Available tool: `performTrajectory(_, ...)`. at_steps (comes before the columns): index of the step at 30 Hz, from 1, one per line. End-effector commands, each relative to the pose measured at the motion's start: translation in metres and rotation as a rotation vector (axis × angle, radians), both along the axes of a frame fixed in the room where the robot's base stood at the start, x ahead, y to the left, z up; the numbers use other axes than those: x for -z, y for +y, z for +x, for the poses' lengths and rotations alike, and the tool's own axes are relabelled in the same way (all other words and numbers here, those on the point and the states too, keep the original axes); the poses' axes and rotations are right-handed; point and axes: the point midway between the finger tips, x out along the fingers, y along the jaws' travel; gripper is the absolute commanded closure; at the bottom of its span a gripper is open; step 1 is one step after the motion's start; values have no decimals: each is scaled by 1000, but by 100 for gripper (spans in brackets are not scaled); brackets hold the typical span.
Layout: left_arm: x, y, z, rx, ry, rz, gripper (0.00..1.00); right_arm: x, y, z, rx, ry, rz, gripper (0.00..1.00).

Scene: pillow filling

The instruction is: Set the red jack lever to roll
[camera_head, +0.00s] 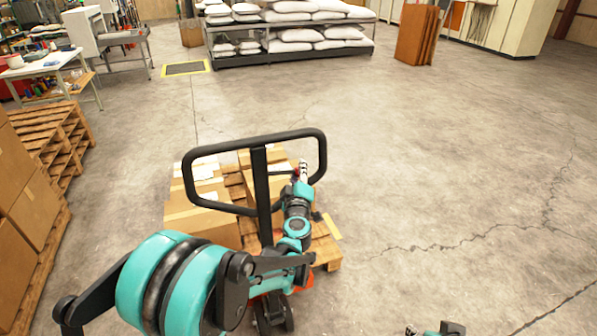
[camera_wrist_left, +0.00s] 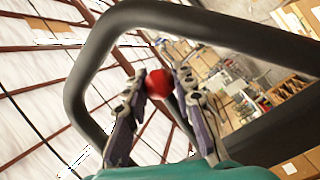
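The black looped jack handle (camera_head: 258,190) stands upright in front of me in the head view, and its loop (camera_wrist_left: 85,75) frames the left wrist view. The red lever knob (camera_wrist_left: 158,84) shows inside the loop in the left wrist view. In the head view the red lever (camera_head: 297,173) is a small patch, mostly hidden. My left gripper (camera_head: 303,170) reaches the right side of the loop. In its wrist view its two fingers (camera_wrist_left: 160,85) are apart, one on each side of the red knob; a firm grip does not show. A bit of my right gripper (camera_head: 411,330) shows at the bottom edge.
A wooden pallet (camera_head: 326,246) with cardboard boxes (camera_head: 205,218) stands beyond the handle. Stacked pallets and boxes (camera_head: 30,195) line the left. A shelf with white sacks (camera_head: 300,52) stands at the back. The floor to the right is clear.

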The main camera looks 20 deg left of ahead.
Motion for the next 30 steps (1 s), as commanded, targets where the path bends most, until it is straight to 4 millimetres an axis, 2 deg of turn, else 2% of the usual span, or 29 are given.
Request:
performTrajectory(8,-1,0,0,-1,-6,-9,100,0,0,0,0,0,0,52)
performTrajectory(18,-16,0,1,-2,-88,-128,100,-1,0,0,0,0,0,52)
performTrajectory(27,-17,0,1,-2,-92,-134,100,-1,0,0,0,0,0,52)
performTrajectory(28,-17,0,1,-2,-92,-134,68,-1,0,0,0,0,0,52)
performTrajectory(30,-17,0,1,-2,-92,-134,53,-1,0,0,0,0,0,52)
